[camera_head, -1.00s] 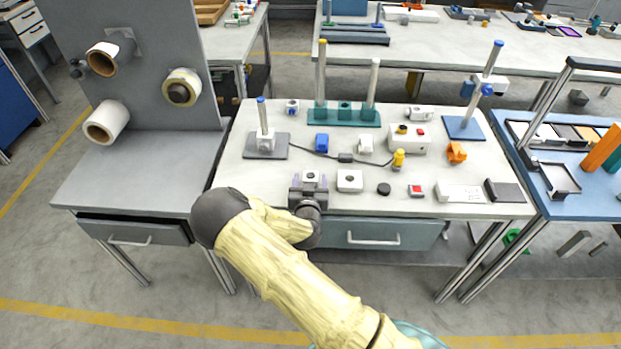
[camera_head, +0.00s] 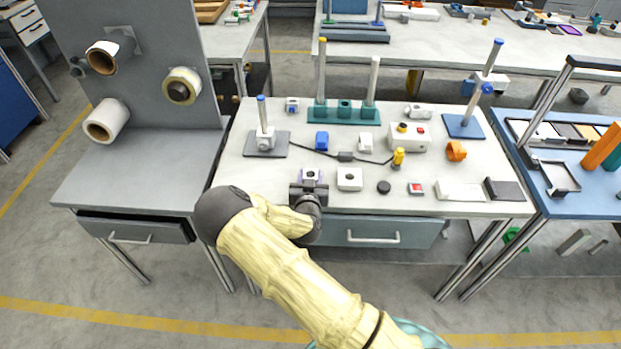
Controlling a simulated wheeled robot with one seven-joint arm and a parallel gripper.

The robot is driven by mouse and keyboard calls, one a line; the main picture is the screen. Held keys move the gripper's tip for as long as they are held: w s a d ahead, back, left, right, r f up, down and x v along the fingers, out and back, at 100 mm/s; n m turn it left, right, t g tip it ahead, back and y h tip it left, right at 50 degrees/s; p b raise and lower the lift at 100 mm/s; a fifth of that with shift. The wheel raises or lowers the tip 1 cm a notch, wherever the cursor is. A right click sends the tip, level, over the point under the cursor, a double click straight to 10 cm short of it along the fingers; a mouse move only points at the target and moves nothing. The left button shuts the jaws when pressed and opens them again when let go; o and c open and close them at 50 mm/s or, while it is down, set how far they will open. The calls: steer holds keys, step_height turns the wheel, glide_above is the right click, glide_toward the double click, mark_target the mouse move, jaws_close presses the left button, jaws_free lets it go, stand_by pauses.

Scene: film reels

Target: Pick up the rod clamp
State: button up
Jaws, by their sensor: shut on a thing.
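My gripper (camera_head: 310,184) is at the front left of the light workbench top, with my arm reaching in from below. It is shut on a small pale block with a dark hole (camera_head: 311,174), which looks like the rod clamp. The gripper hides the block's lower part, and I cannot tell whether the block touches the bench. A similar pale block with a dark hole (camera_head: 349,179) lies just right of the gripper, apart from it.
A rod stand (camera_head: 266,145) is behind and left; a green base with upright rods (camera_head: 344,113) is farther back. A black disc (camera_head: 384,187) and red-topped block (camera_head: 416,189) lie to the right. A drawer (camera_head: 372,232) is below the bench's front edge.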

step_height(320, 180, up, 10)
steer(key=shift+b, duration=0.35)
stand_by(0.4)
stand_by(1.5)
steer(key=s+d+r+p, duration=0.2)
steer(key=d+r+p, duration=0.1)
steer(key=d+p, duration=0.6)
steer(key=s+d+r+p, duration=0.3)
steer(key=d+p, duration=0.7)
steer(key=p, duration=0.4)
steer(key=shift+s+r, duration=0.15)
steer(key=shift+r, duration=0.25)
